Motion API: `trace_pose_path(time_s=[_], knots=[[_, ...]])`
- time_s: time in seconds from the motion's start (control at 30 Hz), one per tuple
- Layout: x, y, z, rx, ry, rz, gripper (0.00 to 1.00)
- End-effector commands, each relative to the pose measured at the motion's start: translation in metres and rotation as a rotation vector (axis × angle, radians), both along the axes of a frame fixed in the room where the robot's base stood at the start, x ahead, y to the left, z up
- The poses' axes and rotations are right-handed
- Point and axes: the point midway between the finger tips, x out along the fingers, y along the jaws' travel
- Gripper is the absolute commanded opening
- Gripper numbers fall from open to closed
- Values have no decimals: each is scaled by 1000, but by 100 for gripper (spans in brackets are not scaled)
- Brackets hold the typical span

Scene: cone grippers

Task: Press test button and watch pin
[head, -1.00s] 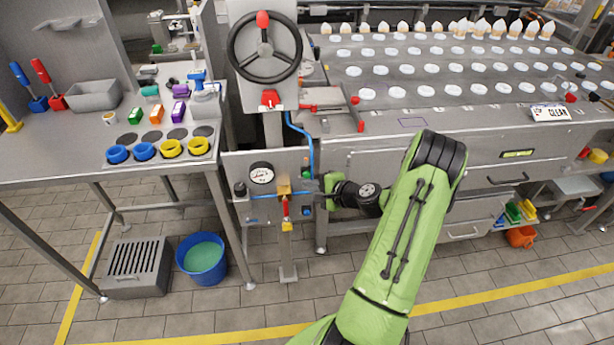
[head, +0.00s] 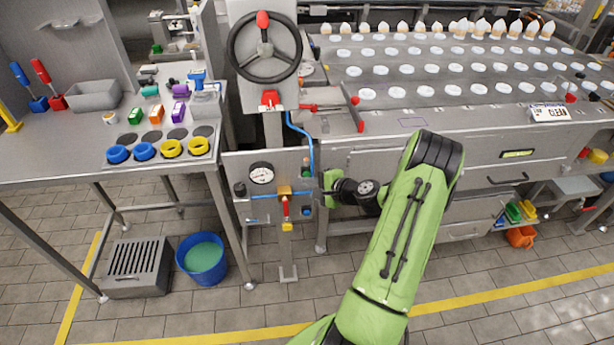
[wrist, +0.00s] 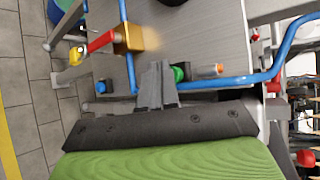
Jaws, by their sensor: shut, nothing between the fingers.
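My gripper (wrist: 157,70) is shut and empty, its fingertips close to the grey panel (wrist: 190,25). It also shows in the head view (head: 317,194) at the panel's right edge. A green button (wrist: 180,73) sits just right of the fingertips in the wrist view; I cannot tell whether they touch it. In the head view the green button (head: 306,174) is above my gripper. A blue-topped fitting (head: 306,211) is below it. No label marks the test button.
The panel carries a round gauge (head: 261,173), a brass valve block (head: 285,191) with a red handle (wrist: 101,42), and a blue pipe (wrist: 275,65) close by. A handwheel (head: 265,47) stands above. A blue bucket (head: 202,258) is on the floor at left.

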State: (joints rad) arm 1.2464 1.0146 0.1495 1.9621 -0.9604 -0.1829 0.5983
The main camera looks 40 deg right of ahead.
Motion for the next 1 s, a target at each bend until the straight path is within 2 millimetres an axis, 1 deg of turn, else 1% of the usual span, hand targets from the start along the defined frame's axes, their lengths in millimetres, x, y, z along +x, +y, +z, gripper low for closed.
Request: trace_pose_path(time_s=[0.7, 1.0], knots=[[7, -5, 0, 0, -1, 0, 0], [7, -5, 0, -1, -1, 0, 0]])
